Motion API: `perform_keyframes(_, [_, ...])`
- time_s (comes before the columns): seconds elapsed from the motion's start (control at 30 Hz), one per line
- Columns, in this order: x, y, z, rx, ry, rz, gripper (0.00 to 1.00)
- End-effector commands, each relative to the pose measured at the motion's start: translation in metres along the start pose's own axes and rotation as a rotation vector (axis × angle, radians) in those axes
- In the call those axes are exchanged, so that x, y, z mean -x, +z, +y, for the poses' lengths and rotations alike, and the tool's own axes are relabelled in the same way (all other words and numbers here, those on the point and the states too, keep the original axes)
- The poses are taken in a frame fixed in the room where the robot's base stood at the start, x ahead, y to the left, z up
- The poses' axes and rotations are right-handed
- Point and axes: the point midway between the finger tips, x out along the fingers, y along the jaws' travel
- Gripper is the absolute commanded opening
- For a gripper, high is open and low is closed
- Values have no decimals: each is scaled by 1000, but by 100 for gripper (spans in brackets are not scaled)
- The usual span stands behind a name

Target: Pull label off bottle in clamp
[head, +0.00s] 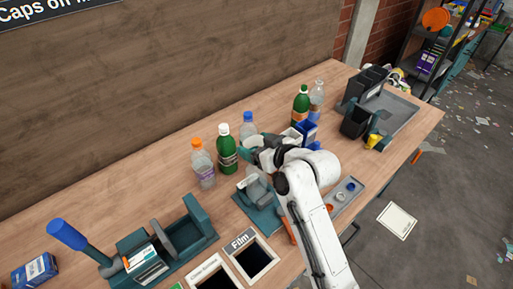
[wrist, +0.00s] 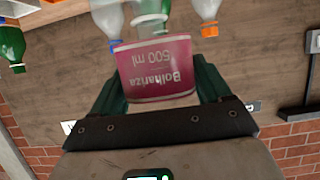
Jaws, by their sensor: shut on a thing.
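My gripper (wrist: 160,78) is shut on a pink label (wrist: 157,70) with white print, which sits between its dark green fingers in the wrist view. The label looks like a curved sheet; no bottle body clearly shows inside it. In the head view my gripper (head: 258,148) is above the bench, beyond the teal and grey clamp (head: 262,217) and beside a clear blue-capped bottle (head: 249,133).
An orange-capped bottle (head: 203,164) and a green white-capped bottle (head: 227,152) stand left of my gripper. Another green bottle (head: 300,105) stands behind. Bins sunk in the bench, one marked Film (head: 239,240), lie in front. Dark boxes (head: 357,122) stand right.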

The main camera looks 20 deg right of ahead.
Motion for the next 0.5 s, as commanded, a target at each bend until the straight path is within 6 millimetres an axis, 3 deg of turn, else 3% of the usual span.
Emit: perform_keyframes(0.5, [9, -22, 0, 0, -1, 2, 58])
